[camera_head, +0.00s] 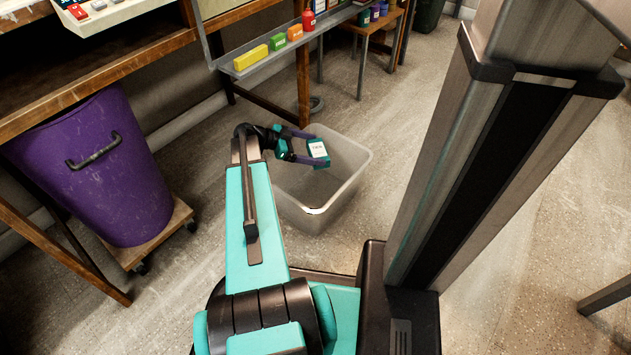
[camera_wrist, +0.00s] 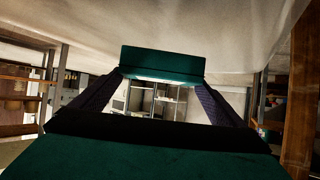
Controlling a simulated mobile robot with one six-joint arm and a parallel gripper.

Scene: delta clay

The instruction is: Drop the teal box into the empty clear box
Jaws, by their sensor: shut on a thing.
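In the head view the teal box (camera_head: 318,151), with a white label, is held at the end of my arm. My gripper (camera_head: 310,148) is shut on it with its two purple fingers. The clear box (camera_head: 345,187) stands on the floor, its inside bare where it can be seen. The teal box appears over the opening of the clear box, near its far side; its exact height above the rim is hard to tell. In the wrist view the teal box (camera_wrist: 162,64) spans between the two fingertips (camera_wrist: 160,82). My arm hides the left part of the clear box.
A purple bin (camera_head: 95,180) stands on a wheeled wooden dolly (camera_head: 150,238) at left. A shelf (camera_head: 225,62) with a yellow box (camera_head: 251,58) and other colourful items is behind. A wooden bench (camera_head: 100,72) is at upper left.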

